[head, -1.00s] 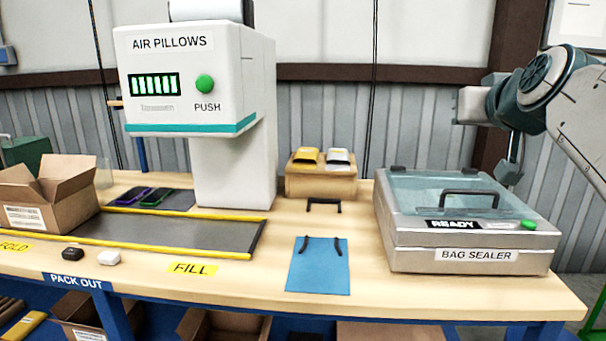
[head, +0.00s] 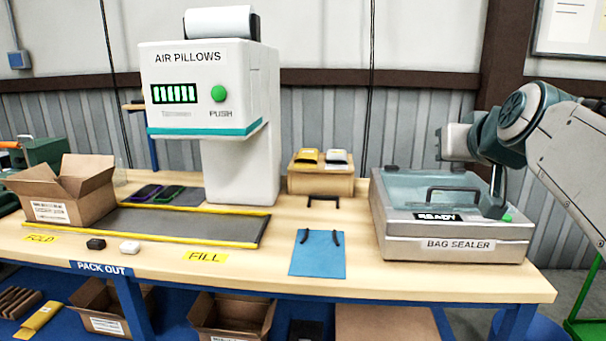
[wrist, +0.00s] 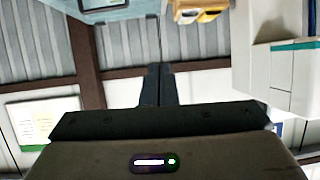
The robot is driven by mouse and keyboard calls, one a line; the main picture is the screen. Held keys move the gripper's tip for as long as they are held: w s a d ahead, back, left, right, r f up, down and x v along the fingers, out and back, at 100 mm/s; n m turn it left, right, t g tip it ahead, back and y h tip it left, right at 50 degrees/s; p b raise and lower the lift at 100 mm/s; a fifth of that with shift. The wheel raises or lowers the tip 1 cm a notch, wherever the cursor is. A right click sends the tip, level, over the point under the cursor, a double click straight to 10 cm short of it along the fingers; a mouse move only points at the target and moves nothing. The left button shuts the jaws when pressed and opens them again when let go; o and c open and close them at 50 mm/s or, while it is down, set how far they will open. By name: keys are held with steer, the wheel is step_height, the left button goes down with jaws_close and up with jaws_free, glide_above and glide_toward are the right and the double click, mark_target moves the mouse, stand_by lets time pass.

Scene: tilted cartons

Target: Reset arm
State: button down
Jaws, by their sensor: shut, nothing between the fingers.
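My gripper (wrist: 158,72) shows in the wrist view with its two dark fingers together and nothing between them. It is in the air, apart from the table and the things on it. In the head view my arm comes in from the right and its end is raised above the bag sealer (head: 452,246). The fingers cannot be made out clearly there. One of my dark arm parts hides a bit of the sealer's lid and front right corner. The sealer's lid is down and its display reads READY.
The air pillow machine (head: 205,88) stands at the back left-centre. A box with yellow and white mailers (head: 320,182) sits behind a blue bag (head: 318,255). An open carton (head: 62,195) is at the left by the grey conveyor mat (head: 190,224). Bare table (head: 400,278) lies in front.

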steer(key=s+a+f+g+p, duration=0.5)
steer(key=s+f+p, duration=0.3)
steer(key=s, duration=0.1)
steer(key=s+a+f+g+p, duration=0.5)
steer(key=s+f+p, duration=0.2)
steer(key=s+f, duration=0.1)
steer(key=shift+s+n+y+p, duration=0.3)
steer(key=shift+s+n+p, duration=0.1)
steer(key=shift+s, duration=0.2)
